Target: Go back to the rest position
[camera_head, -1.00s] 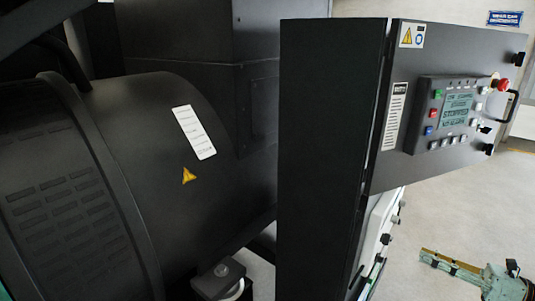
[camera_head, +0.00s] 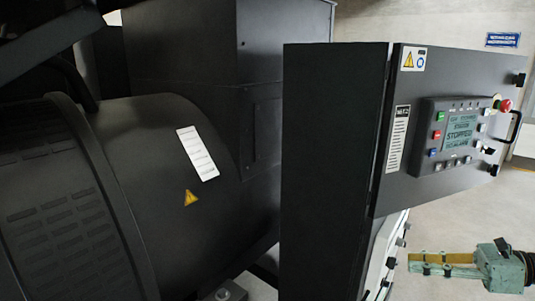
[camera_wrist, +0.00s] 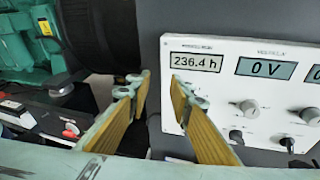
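My gripper (camera_head: 411,263) shows in the lower right of the head view, in front of and below the control panel (camera_head: 455,137). Its two fingers point left and lie level. In the wrist view, the gripper (camera_wrist: 160,84) is open, with two tan-padded fingers apart and nothing between them. Beyond the right finger is a white meter panel (camera_wrist: 225,95) with displays reading 236.4 h and 0 V, several knobs, and part of it cut off by the frame. The fingertips look apart from it.
A black cabinet (camera_head: 330,170) carries the control panel, whose screen reads STOPPED, with a red emergency button (camera_head: 505,105). A large black generator housing (camera_head: 150,150) fills the left. A green engine (camera_wrist: 35,40) shows in the wrist view. Pale floor (camera_head: 440,220) is clear around my gripper.

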